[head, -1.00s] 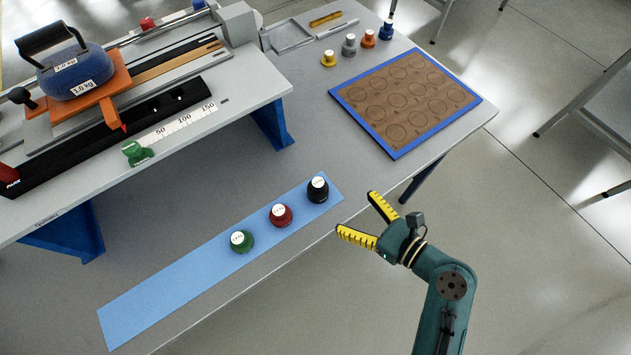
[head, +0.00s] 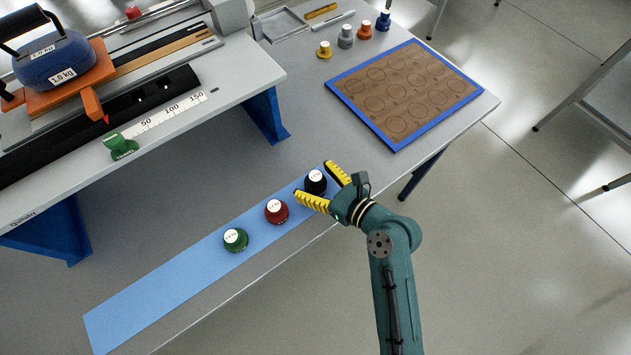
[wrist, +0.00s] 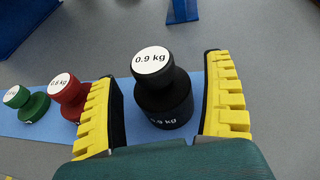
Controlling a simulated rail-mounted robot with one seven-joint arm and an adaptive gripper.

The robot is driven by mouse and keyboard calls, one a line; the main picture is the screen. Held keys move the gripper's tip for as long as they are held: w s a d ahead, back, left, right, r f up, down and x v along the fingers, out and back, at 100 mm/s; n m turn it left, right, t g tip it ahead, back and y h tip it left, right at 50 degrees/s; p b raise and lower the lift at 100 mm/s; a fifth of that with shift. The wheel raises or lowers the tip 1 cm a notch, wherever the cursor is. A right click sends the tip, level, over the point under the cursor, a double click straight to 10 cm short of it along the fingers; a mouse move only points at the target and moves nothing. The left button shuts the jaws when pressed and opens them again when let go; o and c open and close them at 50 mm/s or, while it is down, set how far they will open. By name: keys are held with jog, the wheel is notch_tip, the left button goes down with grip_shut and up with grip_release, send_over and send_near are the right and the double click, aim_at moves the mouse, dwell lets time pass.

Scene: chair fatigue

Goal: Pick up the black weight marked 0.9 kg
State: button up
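The black weight (head: 316,182) stands upright at the right end of the blue strip (head: 150,288). In the wrist view the black weight (wrist: 162,95) shows "0.9 kg" on its white top label and on its side. My gripper (head: 325,186) is open, with its yellow-padded fingers on either side of the black weight. In the wrist view my gripper (wrist: 158,105) has a clear gap between each finger and the weight. A red weight (head: 276,211) stands just left of the near finger; the red weight (wrist: 68,92) reads 0.6 kg in the wrist view.
A green weight (head: 235,240) stands farther left on the strip. A blue-edged board with circles (head: 405,95) lies to the upper right. Several small weights stand behind it. A raised bench (head: 250,85) with a blue 1.0 kg block (head: 55,65) stands upper left.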

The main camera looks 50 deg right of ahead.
jog(key=c, duration=0.9)
jog(key=shift+r, duration=0.2)
jog(key=shift+c, duration=1.2)
